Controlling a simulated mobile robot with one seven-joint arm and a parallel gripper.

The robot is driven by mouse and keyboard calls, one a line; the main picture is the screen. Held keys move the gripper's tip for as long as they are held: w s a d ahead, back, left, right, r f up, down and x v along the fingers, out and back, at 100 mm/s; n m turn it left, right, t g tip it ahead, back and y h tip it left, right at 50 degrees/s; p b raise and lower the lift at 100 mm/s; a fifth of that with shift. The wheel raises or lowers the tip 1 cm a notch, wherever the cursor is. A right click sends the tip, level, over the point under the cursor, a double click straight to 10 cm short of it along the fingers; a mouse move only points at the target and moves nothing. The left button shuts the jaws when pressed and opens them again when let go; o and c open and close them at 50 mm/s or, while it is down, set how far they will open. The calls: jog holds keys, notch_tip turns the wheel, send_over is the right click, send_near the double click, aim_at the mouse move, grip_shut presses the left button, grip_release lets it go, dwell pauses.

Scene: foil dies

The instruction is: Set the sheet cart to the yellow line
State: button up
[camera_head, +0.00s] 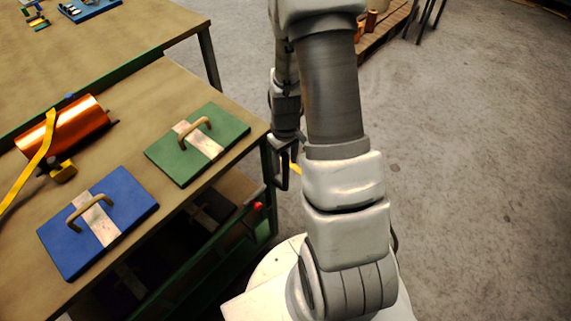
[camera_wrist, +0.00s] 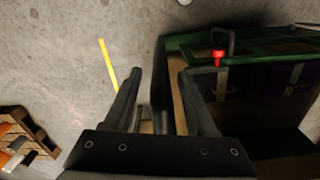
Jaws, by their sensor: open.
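A green-framed unit, seemingly the sheet cart (camera_wrist: 270,60), fills the right of the wrist view. It has a red knob (camera_wrist: 218,57) and a dark loop handle (camera_wrist: 232,42) at its far edge. In the head view its red knob (camera_head: 257,206) shows low beside the bench; much of the unit is hidden below the top. A short yellow line (camera_wrist: 108,66) lies on the floor left of it, apart from it; a bit of yellow (camera_head: 295,169) shows behind my arm. My gripper (camera_wrist: 160,72) is open and empty, beside the unit's left edge; it also shows in the head view (camera_head: 283,155).
The bench (camera_head: 120,115) holds a blue die (camera_head: 65,245), a green die (camera_head: 228,122) and a copper foil roll (camera_head: 85,118) with a yellow strap. A wooden pallet (camera_wrist: 22,125) with copper rolls stands at the wrist view's lower left. Floor right of my arm is clear.

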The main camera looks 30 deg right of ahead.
jog(key=shift+f, duration=0.6)
grip_shut()
dwell(1.1)
